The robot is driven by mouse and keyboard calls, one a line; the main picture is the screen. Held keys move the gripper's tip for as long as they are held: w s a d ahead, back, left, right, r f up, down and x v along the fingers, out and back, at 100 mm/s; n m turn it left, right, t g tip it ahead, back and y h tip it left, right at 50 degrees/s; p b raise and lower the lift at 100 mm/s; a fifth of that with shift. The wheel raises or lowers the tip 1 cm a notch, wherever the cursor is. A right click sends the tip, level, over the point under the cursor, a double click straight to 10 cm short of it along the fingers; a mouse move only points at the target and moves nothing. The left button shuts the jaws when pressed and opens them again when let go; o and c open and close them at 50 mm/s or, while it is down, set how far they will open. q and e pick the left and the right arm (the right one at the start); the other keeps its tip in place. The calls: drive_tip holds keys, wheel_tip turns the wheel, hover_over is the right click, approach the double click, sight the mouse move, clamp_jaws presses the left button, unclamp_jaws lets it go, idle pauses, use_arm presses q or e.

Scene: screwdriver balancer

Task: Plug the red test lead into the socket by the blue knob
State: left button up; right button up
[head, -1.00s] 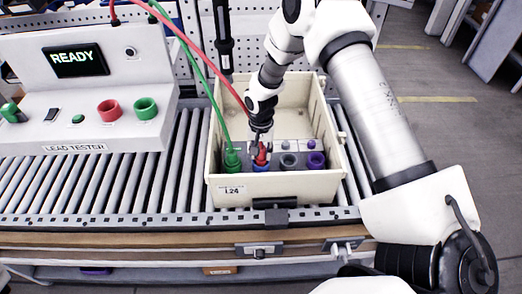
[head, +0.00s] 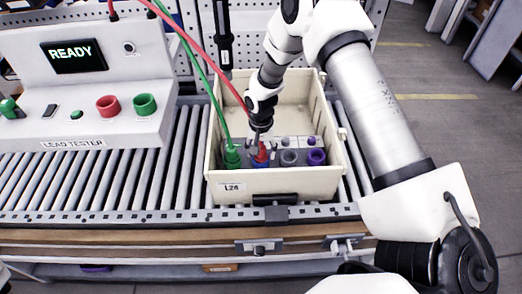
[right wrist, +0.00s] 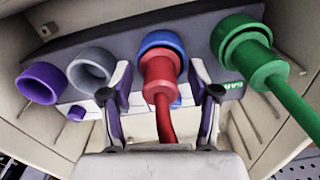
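The red test lead's plug (right wrist: 160,75) stands in the blue-ringed socket (right wrist: 163,42), with its red cable running between my fingers. The red plug (head: 262,153) also shows low in the bin in the head view. My right gripper (right wrist: 165,90) has its two fingers spread either side of the red plug, with visible gaps. In the head view the right gripper (head: 259,138) is above that socket. A small purple-blue knob (right wrist: 76,113) is near the purple and grey sockets. A bit of blue shows behind the red cable; I cannot tell its shape. My left gripper is out of view.
The cream bin (head: 275,185) stands on the roller conveyor (head: 185,150). A green plug (right wrist: 265,65) is in the green socket beside the blue one. Grey (right wrist: 90,70) and purple (right wrist: 42,84) sockets are empty. The lead tester (head: 85,90) reads READY.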

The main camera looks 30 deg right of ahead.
wheel_tip(320, 180, up, 12)
idle(0.4)
drive_tip(key=shift+f, duration=0.1)
idle(0.4)
